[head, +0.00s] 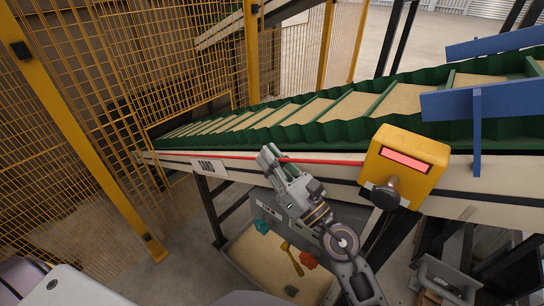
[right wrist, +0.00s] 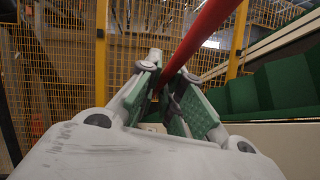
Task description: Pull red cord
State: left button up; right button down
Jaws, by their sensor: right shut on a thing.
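The red cord (head: 322,162) runs along the side of the conveyor, from the left end to the yellow switch box (head: 405,165) on the right. In the head view my right gripper (head: 271,156) is at the middle of the cord, its fingers around it. In the right wrist view the red cord (right wrist: 200,38) passes down between the green-padded fingers (right wrist: 167,97), which are shut on it. The yellow box has a red lit panel and a dark round knob. My left gripper is not in view.
The conveyor (head: 310,108) has green cleated walls and carries sand. A yellow mesh fence (head: 110,80) stands at left and behind. Blue guards (head: 480,103) are at right. A sand-filled tray (head: 245,250) with small coloured tools lies below the conveyor.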

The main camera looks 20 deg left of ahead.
jog(key=c, duration=1.9)
grip_release()
jog(key=shift+s, duration=0.15)
jog(key=shift+o, duration=0.2)
jog(key=shift+f, duration=0.1)
jog(key=shift+s+d, duration=0.1)
jog(key=v, duration=1.1)
jog(key=shift+d, duration=0.3)
jog(key=shift+s+f, duration=0.1)
jog(key=shift+f, duration=0.05)
